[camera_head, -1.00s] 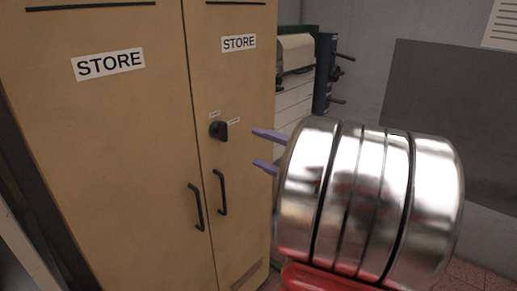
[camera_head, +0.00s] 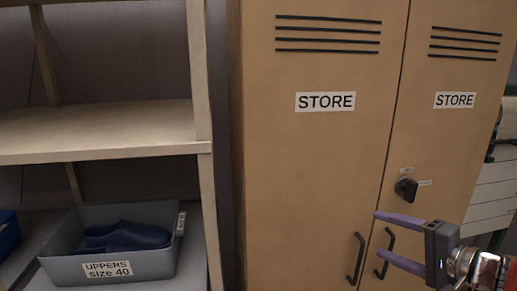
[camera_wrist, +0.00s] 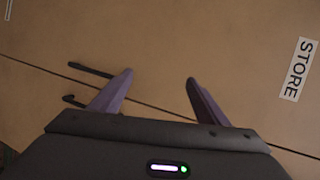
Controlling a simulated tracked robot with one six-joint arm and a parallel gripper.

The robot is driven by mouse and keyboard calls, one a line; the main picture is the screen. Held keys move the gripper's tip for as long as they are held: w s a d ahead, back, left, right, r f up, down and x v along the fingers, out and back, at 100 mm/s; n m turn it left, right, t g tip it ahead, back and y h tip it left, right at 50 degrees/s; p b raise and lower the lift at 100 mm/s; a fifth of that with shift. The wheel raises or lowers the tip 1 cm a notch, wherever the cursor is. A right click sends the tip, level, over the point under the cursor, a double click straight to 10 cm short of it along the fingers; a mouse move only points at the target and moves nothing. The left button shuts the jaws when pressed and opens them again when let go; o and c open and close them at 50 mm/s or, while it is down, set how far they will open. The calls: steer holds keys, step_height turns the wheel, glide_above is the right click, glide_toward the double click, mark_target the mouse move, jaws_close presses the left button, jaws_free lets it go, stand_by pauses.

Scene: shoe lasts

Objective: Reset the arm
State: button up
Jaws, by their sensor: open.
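My gripper (camera_head: 382,238) is at the lower right of the head view. Its two purple fingers point left and stand apart with nothing between them. They show in front of the tan store cabinet (camera_head: 300,190), over its right door near the handles. In the wrist view my gripper (camera_wrist: 160,85) is open and empty, facing the cabinet doors (camera_wrist: 190,40). Both cabinet doors look shut. I cannot tell how far the fingertips are from the door.
The cabinet has a black lock knob (camera_head: 406,189) and two dark handles (camera_head: 356,258). A wooden shelf unit (camera_head: 100,130) stands at the left. A grey bin (camera_head: 150,264) marked "UPPERS size 40" holds blue shoe uppers (camera_head: 125,237) on its lower shelf.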

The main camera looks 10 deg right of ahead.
steer(key=s+a+f+n+g+y, duration=0.1)
steer(key=s+a+f+n+g, duration=0.15)
steer(key=a, duration=0.45)
steer(key=s+a+f+n+g, duration=0.1)
steer(key=a+f+n+g, duration=0.15)
steer(key=a, duration=0.55)
steer(key=s+a+f+n+g+h, duration=0.2)
steer(key=s+a+n+g+h, duration=0.1)
steer(key=s+a+n+h, duration=0.3)
steer(key=s+n, duration=0.2)
steer(key=s, duration=0.2)
steer(key=shift+a, duration=0.4)
